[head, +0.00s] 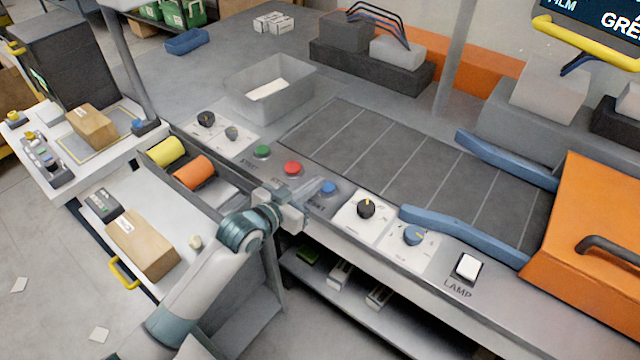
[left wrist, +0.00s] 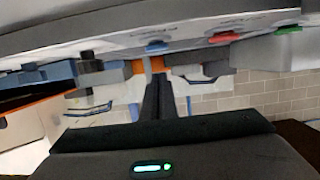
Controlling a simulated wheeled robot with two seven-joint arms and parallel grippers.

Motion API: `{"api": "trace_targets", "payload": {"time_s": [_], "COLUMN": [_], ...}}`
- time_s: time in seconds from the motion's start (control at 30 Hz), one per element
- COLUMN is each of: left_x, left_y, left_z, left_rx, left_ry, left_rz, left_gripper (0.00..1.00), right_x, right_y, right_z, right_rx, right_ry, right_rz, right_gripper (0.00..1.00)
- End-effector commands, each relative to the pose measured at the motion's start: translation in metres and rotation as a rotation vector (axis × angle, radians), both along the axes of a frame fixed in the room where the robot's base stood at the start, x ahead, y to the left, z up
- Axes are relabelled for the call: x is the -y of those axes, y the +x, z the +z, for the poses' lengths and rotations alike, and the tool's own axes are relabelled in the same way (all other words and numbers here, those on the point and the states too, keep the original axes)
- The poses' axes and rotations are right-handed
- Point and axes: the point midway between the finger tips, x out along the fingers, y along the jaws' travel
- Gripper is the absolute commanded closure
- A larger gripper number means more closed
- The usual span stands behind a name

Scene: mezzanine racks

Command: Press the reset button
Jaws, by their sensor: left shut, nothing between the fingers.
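The blue button (head: 328,187) sits on the grey control panel, right of the red button (head: 292,168) and the green button (head: 262,151). The label by the blue button is partly hidden by my gripper. My left gripper (head: 311,190) is shut and empty, its fingertips close to the left of the blue button. I cannot tell whether they touch it. In the left wrist view the shut fingers (left wrist: 157,92) point toward the blue button (left wrist: 157,46), with the red button (left wrist: 222,38) and the green button (left wrist: 289,30) to its right. My right gripper is not in view.
Black knob (head: 366,208) and blue knob (head: 414,235) plates lie right of the buttons, then a white lamp switch (head: 467,266). Blue guide rails (head: 465,235) and an orange machine (head: 590,225) stand at right. Yellow and orange rolls (head: 194,172) sit in a trough at left.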

Motion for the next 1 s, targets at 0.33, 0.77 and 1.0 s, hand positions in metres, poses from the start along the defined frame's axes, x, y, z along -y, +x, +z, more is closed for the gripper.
{"api": "trace_targets", "payload": {"time_s": [0.33,0.77,1.0], "left_x": [-0.031,-0.039,-0.039], "left_y": [-0.042,-0.053,-0.052], "left_z": [0.013,0.019,0.019], "left_rx": [0.004,0.004,0.004], "left_ry": [-0.001,-0.001,-0.001], "left_rz": [0.001,0.001,0.001], "left_gripper": [1.00,1.00,1.00], "right_x": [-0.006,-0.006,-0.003], "right_y": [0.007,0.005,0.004], "right_z": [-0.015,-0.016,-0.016], "right_rx": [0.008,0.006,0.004], "right_ry": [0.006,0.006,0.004], "right_rz": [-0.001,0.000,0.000], "right_gripper": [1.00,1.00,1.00]}}
